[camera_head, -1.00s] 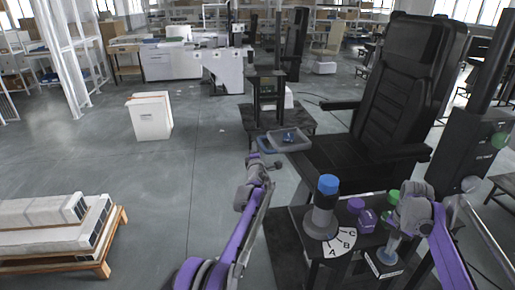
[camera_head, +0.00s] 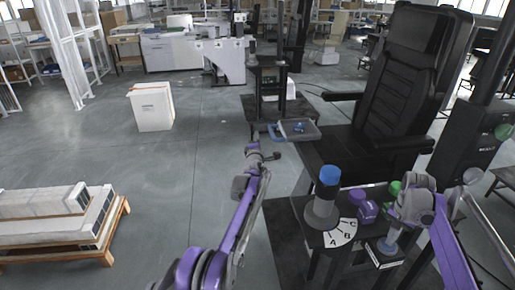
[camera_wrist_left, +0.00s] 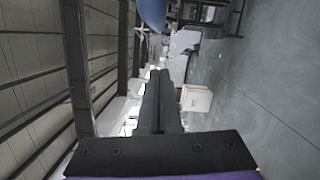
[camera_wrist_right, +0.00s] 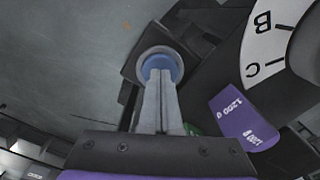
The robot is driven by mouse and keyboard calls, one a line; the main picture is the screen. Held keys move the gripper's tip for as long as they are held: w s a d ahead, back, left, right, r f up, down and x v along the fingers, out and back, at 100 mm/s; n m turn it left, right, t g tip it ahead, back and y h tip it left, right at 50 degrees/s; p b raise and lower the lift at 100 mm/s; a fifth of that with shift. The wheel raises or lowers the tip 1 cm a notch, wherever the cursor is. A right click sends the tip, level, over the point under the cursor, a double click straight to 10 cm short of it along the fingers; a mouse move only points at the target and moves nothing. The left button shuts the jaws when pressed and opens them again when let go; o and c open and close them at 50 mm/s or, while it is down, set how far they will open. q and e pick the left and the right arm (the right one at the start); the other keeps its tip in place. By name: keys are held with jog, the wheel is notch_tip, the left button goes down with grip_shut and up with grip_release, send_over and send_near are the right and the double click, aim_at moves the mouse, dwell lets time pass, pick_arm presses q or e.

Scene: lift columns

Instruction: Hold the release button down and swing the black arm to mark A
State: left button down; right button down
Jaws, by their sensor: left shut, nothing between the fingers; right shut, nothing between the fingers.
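The dial (camera_head: 341,234) is a white plate with marks A, B and C, at the foot of a grey post (camera_head: 321,209) with a blue cap (camera_head: 330,175). A blue round button in a grey collar sits at the table's front; it shows in the right wrist view (camera_wrist_right: 160,64). My right gripper (camera_head: 390,236) is shut, its fingertips over the button; whether it is pressed I cannot tell. My left gripper (camera_head: 274,155) is shut and empty, in the air left of the post. I cannot clearly make out the black arm.
Purple (camera_head: 367,211) and green (camera_head: 395,188) pieces stand right of the post. A grey tray (camera_head: 299,130) is behind my left gripper. A black chair (camera_head: 405,90) stands behind the table. Floor at left is open, with a white box (camera_head: 152,107) and a low pallet (camera_head: 60,240).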

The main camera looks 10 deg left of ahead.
pick_arm(q)
jog(key=a+v, duration=0.2)
jog(key=v, duration=0.8)
jog(key=shift+s, duration=0.4)
